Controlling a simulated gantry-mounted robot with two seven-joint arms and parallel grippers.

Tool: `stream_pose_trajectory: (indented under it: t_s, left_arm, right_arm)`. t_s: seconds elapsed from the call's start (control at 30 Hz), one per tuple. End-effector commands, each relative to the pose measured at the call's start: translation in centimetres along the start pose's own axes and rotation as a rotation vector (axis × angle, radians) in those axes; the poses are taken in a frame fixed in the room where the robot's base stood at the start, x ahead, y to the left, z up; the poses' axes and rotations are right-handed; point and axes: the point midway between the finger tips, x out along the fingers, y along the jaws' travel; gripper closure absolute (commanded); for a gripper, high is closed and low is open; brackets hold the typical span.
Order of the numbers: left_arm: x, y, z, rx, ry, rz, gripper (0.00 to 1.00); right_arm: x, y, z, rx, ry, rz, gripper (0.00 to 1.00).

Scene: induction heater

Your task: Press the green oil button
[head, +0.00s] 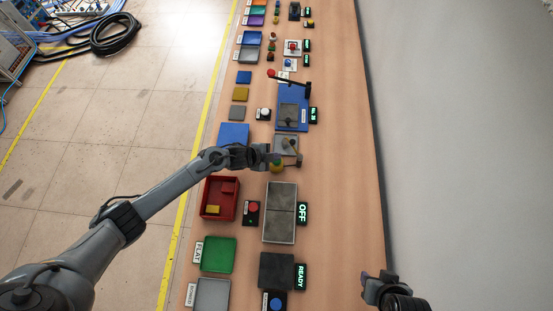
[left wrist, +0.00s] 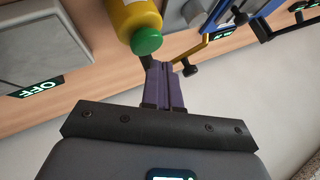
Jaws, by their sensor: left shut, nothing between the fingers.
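A yellow bottle with a green cap (left wrist: 147,41) is at the top of the left wrist view. It also shows, partly covered, in the head view as a small yellow and green shape (head: 277,167). My left gripper (head: 267,157) is beside it, over the bench. In the left wrist view its purple fingers (left wrist: 166,72) are shut with nothing between them, and their tips are close to the green cap. I cannot tell whether they touch it. My right gripper (head: 375,286) is at the lower right of the head view, far from the bottle; its finger state is unclear.
A grey plate with an OFF display (head: 303,213), a red tray (head: 206,205) and a red button box (head: 251,211) are nearer on the bench. A blue press-like unit (head: 291,92) with an arm is farther back. The bench's right strip (head: 345,170) is clear.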

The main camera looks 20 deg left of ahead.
Motion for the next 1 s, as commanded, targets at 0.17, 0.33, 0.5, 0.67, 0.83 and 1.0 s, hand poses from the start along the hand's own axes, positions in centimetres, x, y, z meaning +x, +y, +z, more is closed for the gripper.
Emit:
stream_pose_trajectory:
  t_s: [0.17,0.33,0.5,0.67,0.83,1.0]
  left_arm:
    - [0.36,0.27,0.25,0.0,0.0,0.0,1.0]
    - [0.63,0.45,0.44,0.0,0.0,0.0,1.0]
    - [0.6,0.43,0.41,0.0,0.0,0.0,1.0]
    - [0.6,0.42,0.41,0.0,0.0,0.0,1.0]
    - [0.66,0.47,0.46,0.0,0.0,0.0,1.0]
    - [0.79,0.57,0.56,0.0,0.0,0.0,1.0]
  right_arm:
    - [0.36,0.01,0.13,-0.001,0.0,0.001,0.57]
    - [0.62,0.1,0.24,-0.005,-0.001,0.004,0.57]
    - [0.58,0.21,0.26,-0.009,-0.002,0.007,0.57]
    - [0.59,0.22,0.27,-0.009,-0.002,0.008,0.57]
    - [0.66,0.2,0.29,-0.009,-0.002,0.007,0.57]
    - [0.8,0.12,0.32,-0.006,-0.002,0.005,0.57]
